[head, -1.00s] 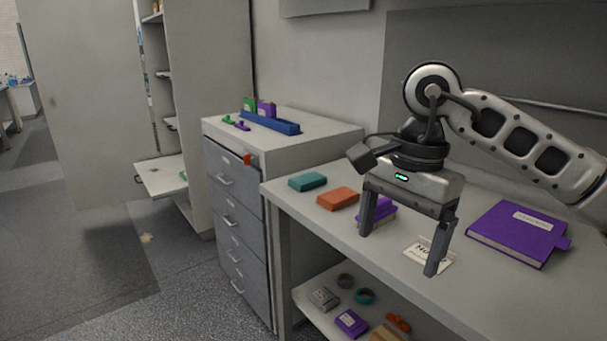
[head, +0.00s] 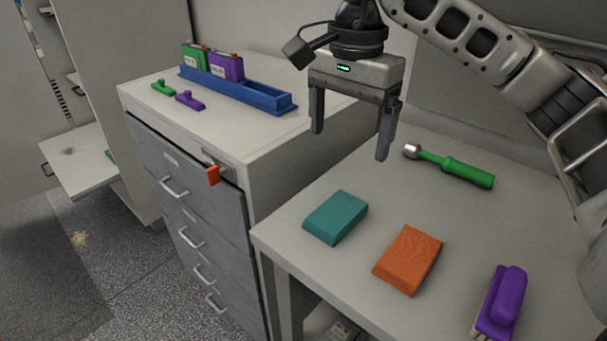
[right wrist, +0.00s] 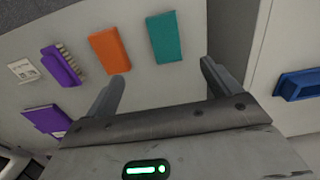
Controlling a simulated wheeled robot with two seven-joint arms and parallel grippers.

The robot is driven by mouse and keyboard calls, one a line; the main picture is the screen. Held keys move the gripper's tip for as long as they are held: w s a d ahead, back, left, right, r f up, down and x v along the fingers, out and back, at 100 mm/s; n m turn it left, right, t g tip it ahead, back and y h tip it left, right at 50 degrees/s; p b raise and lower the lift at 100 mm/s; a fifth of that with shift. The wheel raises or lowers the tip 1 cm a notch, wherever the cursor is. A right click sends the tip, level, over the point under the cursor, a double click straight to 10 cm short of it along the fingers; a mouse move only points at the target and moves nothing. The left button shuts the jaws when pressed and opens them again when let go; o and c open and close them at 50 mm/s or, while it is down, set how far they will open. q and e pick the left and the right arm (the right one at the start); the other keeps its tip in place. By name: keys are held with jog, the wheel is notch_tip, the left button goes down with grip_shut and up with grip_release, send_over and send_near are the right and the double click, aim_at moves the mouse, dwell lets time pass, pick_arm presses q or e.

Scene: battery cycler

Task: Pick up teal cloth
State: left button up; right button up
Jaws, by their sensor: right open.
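The teal cloth (head: 336,217), a folded block shape, lies flat on the grey table near its left front corner. It also shows in the right wrist view (right wrist: 165,38), beyond the fingers. My right gripper (head: 348,145) is open and empty, above and behind the cloth, with its fingers pointing down. In the right wrist view the gripper (right wrist: 163,82) has its fingers wide apart, with nothing between them. My left gripper is not in view.
An orange cloth (head: 408,260) lies right of the teal one, and a purple brush (head: 501,302) is farther right. A green-handled tool (head: 450,167) lies behind. A drawer cabinet (head: 300,140) stands left, carrying a blue rack (head: 240,92) and small green and purple items.

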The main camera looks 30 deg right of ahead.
jog(key=f, duration=0.2)
send_over(337, 211)
jog(key=s, duration=0.1)
notch_tip(337, 211, down, 8)
jog(key=shift+a+r, duration=0.15)
jog(key=shift+r, duration=0.05)
jog(key=shift+w+f, duration=0.1)
jog(key=shift+f, duration=0.7)
jog(key=f, duration=0.2)
jog(key=f+p, duration=0.1)
jog(key=shift+w+f, duration=0.35)
jog(key=shift+w, duration=0.05)
jog(key=shift+f, duration=0.45)
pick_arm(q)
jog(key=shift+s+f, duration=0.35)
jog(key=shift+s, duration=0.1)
pick_arm(e)
jog(key=c, duration=1.1)
